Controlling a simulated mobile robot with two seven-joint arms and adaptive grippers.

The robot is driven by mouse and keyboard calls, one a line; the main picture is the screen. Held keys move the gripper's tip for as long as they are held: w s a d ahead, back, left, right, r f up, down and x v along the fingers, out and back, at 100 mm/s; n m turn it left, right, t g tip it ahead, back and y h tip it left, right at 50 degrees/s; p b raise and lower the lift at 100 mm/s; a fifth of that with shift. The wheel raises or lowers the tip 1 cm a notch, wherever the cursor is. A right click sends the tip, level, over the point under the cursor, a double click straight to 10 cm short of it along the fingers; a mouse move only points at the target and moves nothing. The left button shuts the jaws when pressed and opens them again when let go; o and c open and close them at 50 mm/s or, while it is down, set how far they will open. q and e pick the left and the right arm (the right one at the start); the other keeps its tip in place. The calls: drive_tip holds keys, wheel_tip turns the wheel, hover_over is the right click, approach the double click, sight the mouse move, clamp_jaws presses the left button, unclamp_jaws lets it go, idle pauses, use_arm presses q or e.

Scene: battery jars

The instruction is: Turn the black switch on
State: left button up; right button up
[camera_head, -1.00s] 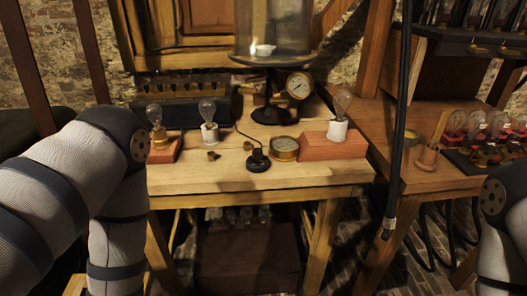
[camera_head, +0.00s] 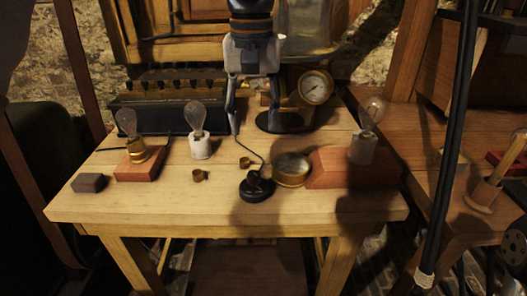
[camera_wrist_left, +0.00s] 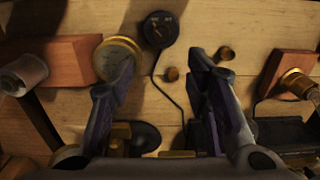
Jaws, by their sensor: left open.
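The black switch (camera_head: 257,187) is a small round disc with a dark knob on the wooden table, with a thin wire running back from it. In the left wrist view the switch (camera_wrist_left: 160,30) shows small pale lettering, too small to read surely, and a slanted mark. My left gripper (camera_head: 253,112) hangs above the table behind the switch, fingers pointing down. The switch lies beyond the fingertips, untouched. My right gripper is not in view.
Beside the switch lies a brass gauge (camera_head: 291,170), then a red block (camera_head: 325,169) with a bulb. Small brass pieces (camera_head: 199,176) lie left of it. A white-based bulb (camera_head: 200,145) and an upright gauge (camera_head: 314,87) stand further back. The table's front strip is clear.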

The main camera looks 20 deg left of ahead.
sight(254, 173)
use_arm(q)
drive_tip(key=f, duration=0.8)
drive_tip(key=s+f, duration=0.1)
drive_tip(key=f, duration=0.2)
drive_tip(key=shift+f, duration=0.4)
drive_tip(key=shift+c, duration=0.3)
clamp_jaws()
